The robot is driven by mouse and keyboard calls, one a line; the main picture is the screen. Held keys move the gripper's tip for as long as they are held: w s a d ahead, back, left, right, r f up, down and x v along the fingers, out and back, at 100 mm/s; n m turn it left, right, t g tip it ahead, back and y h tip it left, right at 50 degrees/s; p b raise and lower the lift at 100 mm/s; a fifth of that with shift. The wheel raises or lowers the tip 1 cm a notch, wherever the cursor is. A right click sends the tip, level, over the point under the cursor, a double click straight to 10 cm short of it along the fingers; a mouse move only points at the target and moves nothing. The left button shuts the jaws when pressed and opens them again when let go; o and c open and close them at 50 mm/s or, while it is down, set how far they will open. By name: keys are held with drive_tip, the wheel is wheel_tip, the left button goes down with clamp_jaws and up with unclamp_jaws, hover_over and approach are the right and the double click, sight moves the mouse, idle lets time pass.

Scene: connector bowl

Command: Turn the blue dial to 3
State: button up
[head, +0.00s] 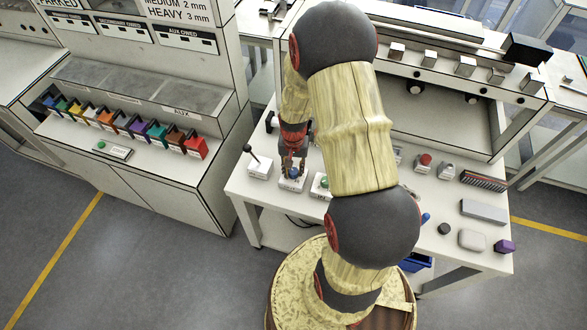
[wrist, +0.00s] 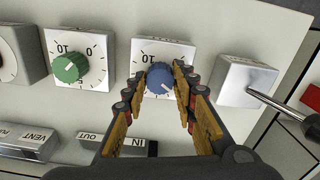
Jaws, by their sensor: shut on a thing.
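The blue dial (wrist: 160,80) sits on a white box with a printed scale (wrist: 172,50), where a 10 shows at the top. In the head view the blue dial (head: 293,172) stands near the left of the white table. My gripper (wrist: 165,85) has its two fingers on either side of the dial, shut on it from above. The fingers hide part of the scale, and I cannot tell which number the dial points to. In the head view my gripper (head: 293,160) reaches down over the dial.
A green dial (wrist: 70,68) on a like box stands beside the blue one. A box with a lever (wrist: 245,82) stands on the other side, close to my finger. VENT and IN/OUT switches lie near. A red button (head: 425,160) stands farther right on the table.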

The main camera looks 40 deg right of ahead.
sight(294, 171)
idle(0.5)
drive_tip(key=o, duration=1.2)
drive_tip(key=shift+c, duration=0.2)
wheel_tip(294, 171, up, 12)
